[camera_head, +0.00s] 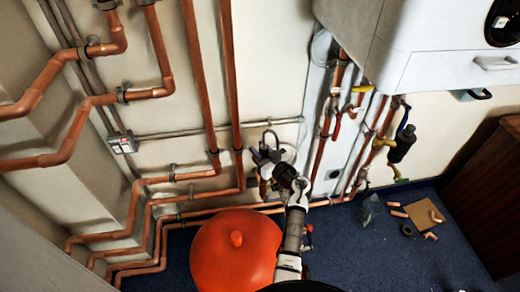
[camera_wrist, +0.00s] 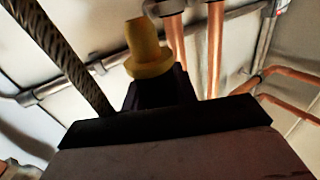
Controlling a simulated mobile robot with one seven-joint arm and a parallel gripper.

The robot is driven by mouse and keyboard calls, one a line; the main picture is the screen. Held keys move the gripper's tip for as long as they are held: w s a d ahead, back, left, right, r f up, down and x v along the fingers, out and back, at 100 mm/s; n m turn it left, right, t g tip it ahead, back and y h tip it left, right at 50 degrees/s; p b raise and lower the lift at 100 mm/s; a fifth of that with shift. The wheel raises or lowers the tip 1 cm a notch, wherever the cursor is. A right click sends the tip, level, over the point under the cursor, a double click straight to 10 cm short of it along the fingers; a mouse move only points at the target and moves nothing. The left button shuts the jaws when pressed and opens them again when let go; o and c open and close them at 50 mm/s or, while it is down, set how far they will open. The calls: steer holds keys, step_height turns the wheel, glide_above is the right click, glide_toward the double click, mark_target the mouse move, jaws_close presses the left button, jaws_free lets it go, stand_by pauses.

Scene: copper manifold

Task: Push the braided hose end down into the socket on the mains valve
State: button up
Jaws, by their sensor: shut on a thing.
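My gripper (camera_head: 285,172) is in front of the wall pipes, above and right of the red tank. In the wrist view my dark gripper (camera_wrist: 160,92) is shut on a yellow brass piece, which I take to be the hose end (camera_wrist: 148,52); it stands out beyond the fingers. The braided hose (camera_wrist: 62,52) runs diagonally at the left of that view, and its join to the brass piece is hidden. I cannot make out the mains valve's socket; the gripper covers that area.
A red tank (camera_head: 235,258) stands below my gripper. Copper pipes (camera_head: 200,80) run down the wall behind. A white boiler (camera_head: 420,45) hangs at upper right, with valves (camera_head: 403,143) below.

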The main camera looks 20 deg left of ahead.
steer(key=shift+f+b, duration=0.5)
steer(key=shift+f, duration=0.75)
steer(key=shift+p, duration=0.55)
steer(key=shift+f, duration=0.75)
stand_by(0.4)
steer(key=o, duration=1.1)
steer(key=shift+o, duration=0.2)
steer(key=b+v, duration=0.1)
steer(key=v, duration=1.3)
steer(key=shift+a, duration=0.15)
